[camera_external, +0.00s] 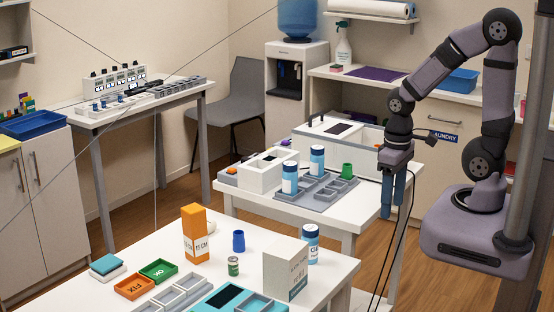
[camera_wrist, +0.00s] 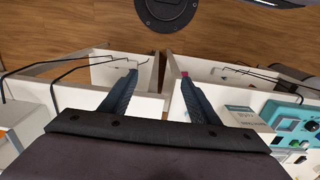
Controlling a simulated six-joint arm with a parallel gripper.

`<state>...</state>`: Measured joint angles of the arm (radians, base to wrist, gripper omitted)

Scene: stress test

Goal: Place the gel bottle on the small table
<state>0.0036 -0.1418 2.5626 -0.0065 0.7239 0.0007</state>
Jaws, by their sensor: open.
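A white bottle with a blue cap and blue label (camera_external: 310,246) stands upright on the front white table (camera_external: 215,283); its label seems to begin with "GE". Two similar bottles, one nearer (camera_external: 289,178) and one farther (camera_external: 317,161), stand in a grey tray on the middle white table (camera_external: 340,212). I cannot tell which table is the small one. My gripper (camera_external: 392,210) points down at the right end of the middle table, open and empty, apart from the bottles. In the wrist view its fingers (camera_wrist: 159,75) are spread with nothing between them.
On the front table stand an orange box (camera_external: 195,234), a grey-white carton (camera_external: 285,270), a blue cup (camera_external: 238,241), a small can (camera_external: 233,266), and several trays. A white box (camera_external: 340,135) and green cup (camera_external: 347,170) are on the middle table. Black cables hang near my gripper.

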